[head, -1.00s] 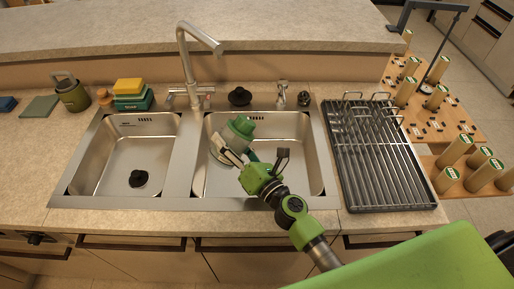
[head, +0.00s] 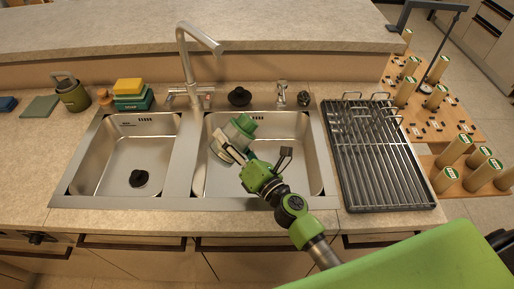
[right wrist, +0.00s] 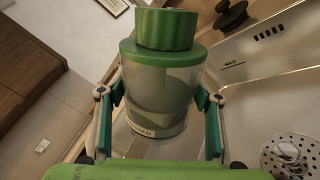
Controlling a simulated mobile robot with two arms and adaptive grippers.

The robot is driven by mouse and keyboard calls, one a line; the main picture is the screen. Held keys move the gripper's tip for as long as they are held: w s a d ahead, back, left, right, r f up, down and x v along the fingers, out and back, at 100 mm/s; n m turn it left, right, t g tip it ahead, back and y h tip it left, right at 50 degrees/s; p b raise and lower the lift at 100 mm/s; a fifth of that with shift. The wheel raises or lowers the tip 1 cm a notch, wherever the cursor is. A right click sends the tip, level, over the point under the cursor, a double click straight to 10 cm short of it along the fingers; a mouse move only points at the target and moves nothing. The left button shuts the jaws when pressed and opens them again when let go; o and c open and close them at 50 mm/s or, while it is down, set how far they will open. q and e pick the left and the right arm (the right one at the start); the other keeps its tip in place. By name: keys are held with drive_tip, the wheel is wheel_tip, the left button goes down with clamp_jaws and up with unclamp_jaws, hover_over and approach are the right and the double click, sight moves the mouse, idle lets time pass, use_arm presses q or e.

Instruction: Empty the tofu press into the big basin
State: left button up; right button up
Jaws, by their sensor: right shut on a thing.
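The tofu press (head: 234,133) has a green cap and a clear, pale body. It is tilted over the right, bigger basin (head: 300,165), its cap toward the upper right in the head view. My right gripper (head: 241,154) is shut on the press. In the right wrist view the press (right wrist: 160,85) sits between the two fingers, with its green cap on top and something pale visible through its wall. Its underside is hidden. My left gripper is not in view.
The smaller left basin (head: 105,150) holds a black stopper (head: 138,178). A tall faucet (head: 187,75) stands behind the divider. A black drying rack (head: 380,155) is right of the sink. A green canister (head: 72,96) and stacked yellow and green boxes (head: 130,95) stand at the back left.

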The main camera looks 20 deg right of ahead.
drive_tip(key=shift+r+m, duration=0.3)
drive_tip(key=shift+m, duration=0.1)
drive_tip(key=shift+w+d+f+m+b, duration=0.15)
drive_tip(key=shift+f+m+b, duration=0.15)
drive_tip(key=shift+m, duration=0.6)
drive_tip(key=shift+s+d+f+m+b, duration=0.1)
drive_tip(key=shift+f+m+b, duration=0.2)
drive_tip(key=shift+m, duration=0.6)
idle(0.5)
drive_tip(key=shift+w+d+r+m+h+p, duration=0.15)
drive_tip(key=shift+d+r+m+p, duration=0.1)
drive_tip(key=shift+d+m+p, duration=0.2)
drive_tip(key=shift+w+d+r+m+h+p, duration=0.1)
drive_tip(key=shift+d+r+m+h+p, duration=0.1)
drive_tip(key=shift+d+m+p, duration=0.2)
drive_tip(key=shift+w+d+f+m+t, duration=0.15)
drive_tip(key=shift+f+m+t, duration=0.2)
drive_tip(key=shift+m, duration=0.6)
idle(0.7)
drive_tip(key=shift+d+r+m+p, duration=0.25)
drive_tip(key=shift+d+m+p, duration=0.1)
drive_tip(key=shift+m+p, duration=0.6)
idle(0.4)
drive_tip(key=shift+w+d+f+m+h, duration=0.15)
drive_tip(key=shift+d+f+m+h, duration=0.25)
drive_tip(key=shift+m, duration=0.45)
idle(0.4)
